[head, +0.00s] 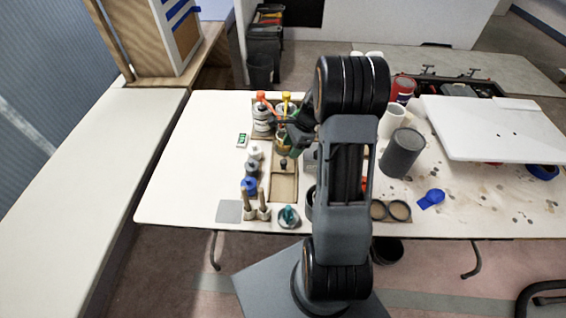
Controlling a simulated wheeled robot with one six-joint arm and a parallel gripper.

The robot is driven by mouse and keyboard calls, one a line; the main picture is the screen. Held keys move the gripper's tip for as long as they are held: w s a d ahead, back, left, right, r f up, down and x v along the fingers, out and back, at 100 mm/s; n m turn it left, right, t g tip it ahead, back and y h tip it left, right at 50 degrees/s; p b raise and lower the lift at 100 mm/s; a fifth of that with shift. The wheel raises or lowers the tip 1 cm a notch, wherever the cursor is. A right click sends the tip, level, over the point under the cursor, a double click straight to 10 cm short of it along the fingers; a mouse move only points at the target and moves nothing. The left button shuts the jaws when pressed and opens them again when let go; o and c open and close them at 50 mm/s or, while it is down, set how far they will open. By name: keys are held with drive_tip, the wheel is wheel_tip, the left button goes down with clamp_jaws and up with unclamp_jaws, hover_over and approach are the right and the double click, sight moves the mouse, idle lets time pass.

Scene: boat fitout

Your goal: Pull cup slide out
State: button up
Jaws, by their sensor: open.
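A flat piece with two dark-rimmed round openings (390,211) lies at the table's front edge, right of my arm; it looks like the cup slide, but I cannot be sure. My arm hides what is left of it. My gripper (287,147) is open, over the back left part of the table. It is small and partly hidden by my arm. It is apart from the two-ring piece, near a shallow tan tray (285,188) with a dark knob-like thing (284,164) at its back. I cannot tell whether it touches anything there.
A dark grey cylinder (402,153), a blue piece (432,198) and a raised white board (495,130) are right. The table's left side is clear.

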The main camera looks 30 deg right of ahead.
sight(284, 161)
drive_tip(key=x, duration=0.7)
drive_tip(key=shift+a+f, duration=0.15)
drive_tip(key=shift+f, duration=0.25)
clamp_jaws()
